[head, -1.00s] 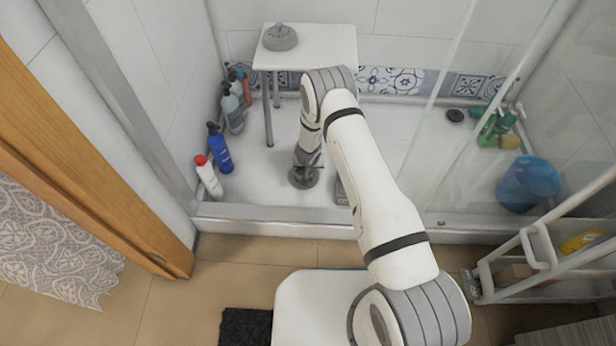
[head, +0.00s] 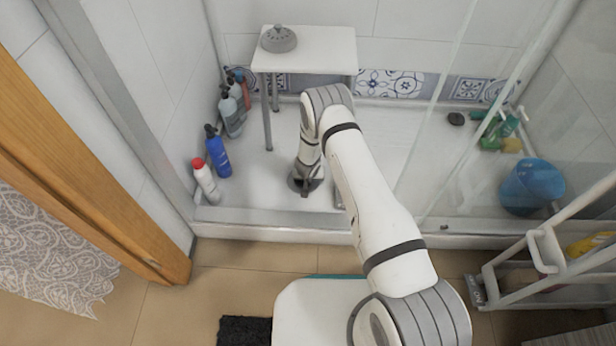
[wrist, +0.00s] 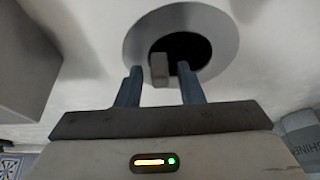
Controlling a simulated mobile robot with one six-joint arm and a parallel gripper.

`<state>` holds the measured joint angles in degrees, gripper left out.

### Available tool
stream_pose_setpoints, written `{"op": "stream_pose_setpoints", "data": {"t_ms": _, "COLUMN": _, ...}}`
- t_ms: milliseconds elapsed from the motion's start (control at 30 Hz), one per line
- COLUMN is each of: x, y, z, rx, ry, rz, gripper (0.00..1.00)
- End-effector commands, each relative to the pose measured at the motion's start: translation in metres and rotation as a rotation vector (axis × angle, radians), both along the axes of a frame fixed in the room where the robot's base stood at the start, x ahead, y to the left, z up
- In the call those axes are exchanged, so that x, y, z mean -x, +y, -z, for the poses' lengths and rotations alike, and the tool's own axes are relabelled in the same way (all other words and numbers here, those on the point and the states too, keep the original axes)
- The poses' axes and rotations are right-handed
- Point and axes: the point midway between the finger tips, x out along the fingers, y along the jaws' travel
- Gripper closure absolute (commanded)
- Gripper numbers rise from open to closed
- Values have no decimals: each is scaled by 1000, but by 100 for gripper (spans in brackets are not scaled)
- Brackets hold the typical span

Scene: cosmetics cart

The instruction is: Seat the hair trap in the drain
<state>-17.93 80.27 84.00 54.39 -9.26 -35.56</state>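The drain (head: 293,183) is a grey ring in the shower floor; in the wrist view its ring (wrist: 225,40) surrounds a dark round opening. My gripper (head: 306,190) is low over the drain. In the wrist view its two blue-grey fingers (wrist: 160,80) are apart, near the ring's lower edge. A small grey block (wrist: 159,68) shows between them, with gaps at both sides; I cannot tell whether it belongs to the hair trap. A round grey perforated piece with a knob (head: 279,39), possibly the hair trap or a cover, sits on the white stool (head: 320,50).
Several bottles stand along the left wall, including a blue one (head: 218,152) and a white one with a red cap (head: 205,180). A glass screen, a blue tub (head: 532,187) and a white cart (head: 545,250) are at right.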

Motion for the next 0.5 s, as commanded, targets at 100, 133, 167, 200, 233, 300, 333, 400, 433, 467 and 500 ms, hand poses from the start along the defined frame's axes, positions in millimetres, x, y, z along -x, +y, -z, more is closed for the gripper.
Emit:
{"op": "stream_pose_setpoints", "data": {"t_ms": 100, "x": 0, "y": 0, "z": 0, "rx": 0, "ry": 0, "rz": 0, "gripper": 63}}
{"op": "stream_pose_setpoints", "data": {"t_ms": 133, "x": 0, "y": 0, "z": 0, "rx": 0, "ry": 0, "rz": 0, "gripper": 63}}
{"op": "stream_pose_setpoints", "data": {"t_ms": 167, "x": 0, "y": 0, "z": 0, "rx": 0, "ry": 0, "rz": 0, "gripper": 63}}
{"op": "stream_pose_setpoints", "data": {"t_ms": 200, "x": 0, "y": 0, "z": 0, "rx": 0, "ry": 0, "rz": 1, "gripper": 63}}
{"op": "stream_pose_setpoints", "data": {"t_ms": 233, "x": 0, "y": 0, "z": 0, "rx": 0, "ry": 0, "rz": 0, "gripper": 63}}
{"op": "stream_pose_setpoints", "data": {"t_ms": 300, "x": 0, "y": 0, "z": -3, "rx": 0, "ry": 0, "rz": 1, "gripper": 63}}
{"op": "stream_pose_setpoints", "data": {"t_ms": 333, "x": 0, "y": 0, "z": -6, "rx": 0, "ry": -1, "rz": 1, "gripper": 63}}
{"op": "stream_pose_setpoints", "data": {"t_ms": 400, "x": 2, "y": 0, "z": -14, "rx": 0, "ry": -1, "rz": -1, "gripper": 63}}
{"op": "stream_pose_setpoints", "data": {"t_ms": 433, "x": 4, "y": 0, "z": -18, "rx": 0, "ry": 0, "rz": 0, "gripper": 63}}
{"op": "stream_pose_setpoints", "data": {"t_ms": 467, "x": 6, "y": 0, "z": -23, "rx": 1, "ry": 0, "rz": -2, "gripper": 63}}
{"op": "stream_pose_setpoints", "data": {"t_ms": 500, "x": 8, "y": 0, "z": -31, "rx": 1, "ry": -1, "rz": -2, "gripper": 63}}
